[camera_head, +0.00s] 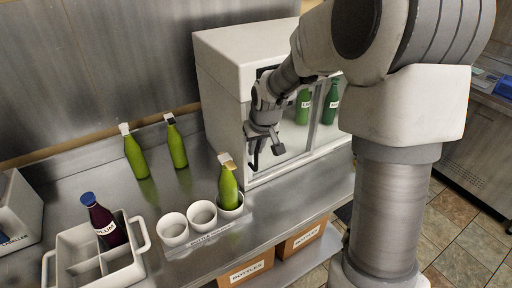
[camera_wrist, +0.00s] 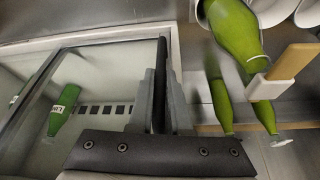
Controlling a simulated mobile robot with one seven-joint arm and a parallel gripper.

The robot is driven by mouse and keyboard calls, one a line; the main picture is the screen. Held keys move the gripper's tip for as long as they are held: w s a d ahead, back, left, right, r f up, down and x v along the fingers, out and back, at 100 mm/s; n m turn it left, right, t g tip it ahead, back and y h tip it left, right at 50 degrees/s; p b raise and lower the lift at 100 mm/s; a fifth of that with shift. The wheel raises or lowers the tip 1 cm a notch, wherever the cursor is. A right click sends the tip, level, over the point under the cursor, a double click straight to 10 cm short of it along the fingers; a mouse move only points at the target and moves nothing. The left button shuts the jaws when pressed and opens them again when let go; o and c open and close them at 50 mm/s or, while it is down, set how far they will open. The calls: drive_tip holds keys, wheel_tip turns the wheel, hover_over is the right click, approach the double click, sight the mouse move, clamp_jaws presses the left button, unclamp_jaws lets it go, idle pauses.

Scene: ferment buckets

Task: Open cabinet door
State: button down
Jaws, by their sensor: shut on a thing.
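The white cabinet (camera_head: 222,85) stands on the steel counter against the back wall. Its glass door (camera_head: 292,147) faces front right, and green bottles (camera_head: 331,103) show inside. In the wrist view the glass door (camera_wrist: 100,75) fills the left half, with one labelled green bottle (camera_wrist: 62,112) behind it. A dark upright handle (camera_wrist: 160,75) runs along the door's edge. My gripper (camera_head: 262,145) is at the left end of the door. In the wrist view its fingers (camera_wrist: 160,105) are shut on the handle, one on each side. The door looks flush with the cabinet front.
Several white cups (camera_head: 174,230) stand in front of the cabinet, one holding a green bottle (camera_head: 228,187). Two green bottles (camera_head: 136,157) stand behind. A white caddy (camera_head: 92,262) holds a plum bottle (camera_head: 103,222). Boxes (camera_head: 246,271) sit below the counter.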

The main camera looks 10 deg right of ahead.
drive_tip(key=shift+d, duration=0.15)
drive_tip(key=w+d+p, duration=0.1)
drive_tip(key=w+d, duration=0.3)
drive_tip(key=d, duration=0.8)
drive_tip(key=w+d+p, duration=0.1)
drive_tip(key=w+d, duration=0.3)
drive_tip(key=d, duration=0.8)
drive_tip(key=shift+d, duration=0.35)
drive_tip(key=c, duration=0.9)
unclamp_jaws()
drive_tip(key=shift+o, duration=0.2)
drive_tip(key=v, duration=1.7)
drive_tip(key=shift+r+b, duration=0.2)
drive_tip(key=shift+b, duration=0.2)
drive_tip(key=shift+s, duration=0.1)
